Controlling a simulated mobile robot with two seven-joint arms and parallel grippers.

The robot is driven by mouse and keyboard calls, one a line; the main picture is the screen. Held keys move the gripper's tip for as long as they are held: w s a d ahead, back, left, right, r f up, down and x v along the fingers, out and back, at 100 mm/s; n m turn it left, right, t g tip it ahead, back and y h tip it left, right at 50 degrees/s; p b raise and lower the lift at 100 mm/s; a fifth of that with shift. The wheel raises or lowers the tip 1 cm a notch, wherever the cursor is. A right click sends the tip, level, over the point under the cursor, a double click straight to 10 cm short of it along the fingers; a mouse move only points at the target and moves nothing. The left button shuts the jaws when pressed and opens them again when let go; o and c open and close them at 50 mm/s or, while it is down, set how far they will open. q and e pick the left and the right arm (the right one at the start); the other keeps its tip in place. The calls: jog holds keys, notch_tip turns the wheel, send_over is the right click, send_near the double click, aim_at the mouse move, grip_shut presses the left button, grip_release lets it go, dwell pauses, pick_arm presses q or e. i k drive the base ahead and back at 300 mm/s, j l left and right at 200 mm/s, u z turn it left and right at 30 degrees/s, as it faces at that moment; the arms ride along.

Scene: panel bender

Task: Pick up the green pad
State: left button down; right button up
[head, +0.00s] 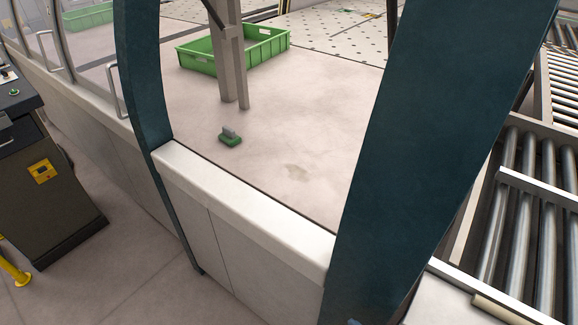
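The green pad (230,139) is small, with a grey block-like top that looks like a handle. It lies on the pale floor beyond the low white wall, in the left-middle of the head view. Nothing touches it or covers it from here. Neither of my grippers shows in the head view.
A low white wall (245,210) runs between two dark teal posts (420,140) in front of the pad. A green crate (200,58) and grey uprights (229,70) stand behind it. A roller conveyor (520,210) is at right, a dark console (45,170) at left.

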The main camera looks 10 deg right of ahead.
aim_at(229, 136)
jog(key=k, duration=0.5)
jog(key=i+j+z, duration=0.1)
jog(key=j+z, duration=0.2)
jog(key=z, duration=0.2)
jog(key=j+z, duration=0.35)
jog(key=z, duration=0.15)
jog(key=j+z, duration=0.45)
jog(key=j, duration=0.6)
jog(key=j+z, duration=0.15)
jog(key=j, duration=4)
